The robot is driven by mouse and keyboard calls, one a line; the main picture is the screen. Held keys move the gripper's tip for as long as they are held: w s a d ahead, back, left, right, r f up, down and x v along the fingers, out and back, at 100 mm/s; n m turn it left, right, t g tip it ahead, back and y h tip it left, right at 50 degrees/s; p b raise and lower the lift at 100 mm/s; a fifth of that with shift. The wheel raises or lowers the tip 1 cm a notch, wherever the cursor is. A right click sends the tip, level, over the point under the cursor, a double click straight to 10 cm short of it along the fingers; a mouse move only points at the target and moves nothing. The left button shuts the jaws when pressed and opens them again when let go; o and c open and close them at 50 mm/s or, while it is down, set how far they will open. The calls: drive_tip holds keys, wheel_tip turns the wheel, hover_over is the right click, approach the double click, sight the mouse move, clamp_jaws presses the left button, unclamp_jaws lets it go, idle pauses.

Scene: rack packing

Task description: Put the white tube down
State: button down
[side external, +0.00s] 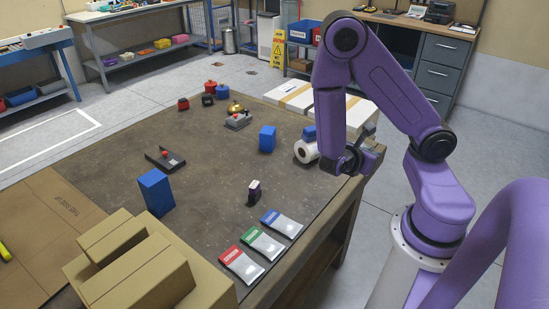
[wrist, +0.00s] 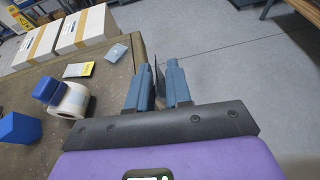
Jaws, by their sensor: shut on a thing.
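My gripper (wrist: 158,76) is at the right edge of the table (side external: 215,160); in the wrist view its fingers reach out over the grey floor beside that edge. It is shut on a thin, dark grey thing (wrist: 158,84), seen only as a narrow sliver between the blue-grey fingers. I cannot tell whether this is the white tube. In the side view my gripper (side external: 350,165) is partly hidden by its own wrist. No other thing is clearly a white tube; a white roll (side external: 306,151) with a blue part lies just left of my gripper.
White boxes (side external: 318,101) with tan tape are at the table's back right. Blue blocks (side external: 267,139) (side external: 156,192), a small dark-and-white item (side external: 254,192) and coloured packets (side external: 262,243) stand or lie around. Cardboard boxes (side external: 150,280) fill the front left. The table's middle is mostly clear.

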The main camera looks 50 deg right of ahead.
drive_tip(key=shift+s+m+g, duration=0.4)
drive_tip(key=shift+m+g, duration=0.1)
drive_tip(key=shift+g, duration=0.1)
drive_tip(key=s+a+f+m+g+y, duration=0.1)
drive_tip(key=s+a+m+g+y, duration=0.6)
drive_tip(key=a+m+g+y, duration=0.4)
drive_tip(key=w+a+f+m+t+y, duration=0.2)
drive_tip(key=w+a+m+t+y, duration=0.2)
drive_tip(key=w+a+m+y, duration=0.7)
drive_tip(key=w+a+m+t+y, duration=0.3)
drive_tip(key=w+m+t+y, duration=0.15)
drive_tip(key=w+m, duration=0.25)
drive_tip(key=w+d+r+m+t+h, duration=0.2)
drive_tip(key=w+d+m+t, duration=0.4)
drive_tip(key=w, duration=0.6)
drive_tip(key=w+d+r+m+t+h, duration=0.1)
drive_tip(key=w+d+m+t+h, duration=0.15)
drive_tip(key=w+m+t, duration=0.75)
drive_tip(key=w+f, duration=0.3)
drive_tip(key=w, duration=0.1)
drive_tip(key=w+d+f+n+g, duration=0.1)
drive_tip(key=w+f, duration=0.2)
drive_tip(key=w, duration=0.2)
drive_tip(key=w+f+n, duration=0.1)
drive_tip(key=w+f, duration=0.2)
drive_tip(key=w, duration=0.2)
drive_tip(key=shift+w+d+f+y, duration=0.15)
drive_tip(key=shift+w+f+y, duration=0.1)
drive_tip(key=shift+y, duration=0.15)
drive_tip(key=shift+f, duration=1.6)
